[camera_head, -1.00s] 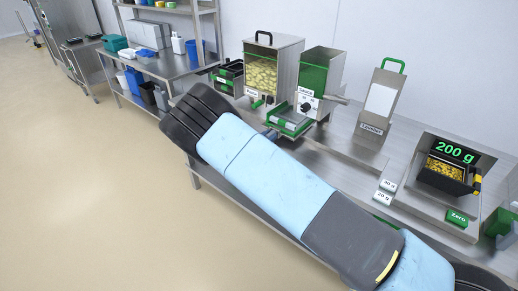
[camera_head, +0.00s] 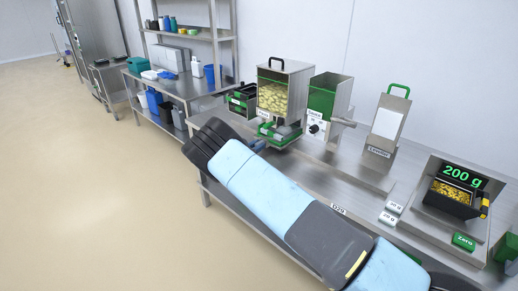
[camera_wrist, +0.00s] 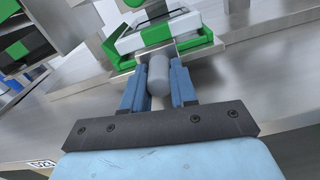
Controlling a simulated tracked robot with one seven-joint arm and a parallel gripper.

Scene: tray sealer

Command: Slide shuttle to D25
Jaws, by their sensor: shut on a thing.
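The shuttle (camera_head: 282,139) is a green carriage on the steel bench. It holds a pale tray with a dark opening, seen close up in the wrist view (camera_wrist: 196,40). In the head view it sits under and in front of the hopper of yellow pieces (camera_head: 284,92). My gripper (camera_wrist: 158,82) is shut on the shuttle's grey rounded handle (camera_wrist: 158,70), with a blue finger on each side. In the head view my arm hides most of the gripper. A small label on the bench edge (camera_wrist: 42,163) seems to start with D; its digits are hard to read.
A sauce dispenser (camera_head: 327,108) stands right of the hopper, then a steel unit with a green handle (camera_head: 388,125).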

